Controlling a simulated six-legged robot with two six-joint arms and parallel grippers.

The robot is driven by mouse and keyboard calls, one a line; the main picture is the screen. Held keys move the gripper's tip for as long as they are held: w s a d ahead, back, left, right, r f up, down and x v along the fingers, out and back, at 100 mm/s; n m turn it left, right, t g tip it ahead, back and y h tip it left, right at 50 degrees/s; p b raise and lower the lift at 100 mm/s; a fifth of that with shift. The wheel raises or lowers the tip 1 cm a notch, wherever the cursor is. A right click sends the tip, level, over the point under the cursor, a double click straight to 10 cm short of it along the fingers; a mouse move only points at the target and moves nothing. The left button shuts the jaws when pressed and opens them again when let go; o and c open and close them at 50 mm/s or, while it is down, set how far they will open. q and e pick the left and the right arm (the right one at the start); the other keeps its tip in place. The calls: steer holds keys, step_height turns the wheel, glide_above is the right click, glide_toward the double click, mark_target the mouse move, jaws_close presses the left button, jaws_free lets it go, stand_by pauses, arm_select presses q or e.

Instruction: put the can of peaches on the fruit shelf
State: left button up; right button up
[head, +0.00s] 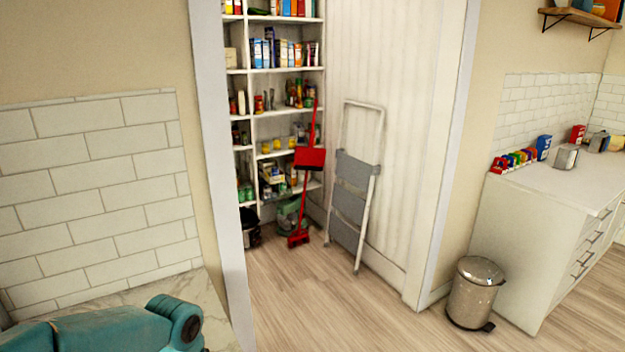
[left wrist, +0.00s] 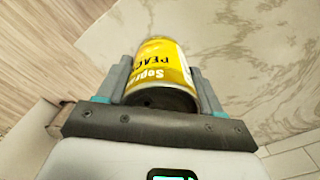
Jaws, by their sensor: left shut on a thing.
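A yellow can of peaches (left wrist: 163,68) shows in the left wrist view, with part of the word "PEACH" on its label. My left gripper (left wrist: 162,75) is shut on it, one finger on each side. In the head view, part of my teal arm (head: 120,325) is at the bottom left, and neither the can nor the gripper's fingers show there. The corner shelving (head: 287,70) stands beyond a doorway, with boxes, cans and jars on its shelves. I cannot tell which shelf is for fruit. My right gripper is not in view.
A marble counter (head: 205,290) lies at the lower left. A red broom and dustpan (head: 310,158) and a folded step ladder (head: 352,195) stand by the shelving. A metal bin (head: 475,292) is right of the doorway. The wooden floor before the doorway is clear.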

arm_select(q)
steer(key=shift+s+d+f+n, duration=0.1)
steer(key=shift+d+f+n, duration=0.2)
steer(key=shift+f, duration=0.2)
steer(key=shift+s+d+f+n, duration=0.15)
steer(key=shift+f+n, duration=0.15)
steer(key=shift+f, duration=0.15)
steer(key=shift+w+d+f+n, duration=0.2)
steer(key=shift+w+n, duration=0.1)
steer(key=shift+n, duration=0.1)
steer(key=shift+w+n, duration=0.3)
steer(key=shift+n, duration=0.1)
steer(key=shift+s, duration=0.1)
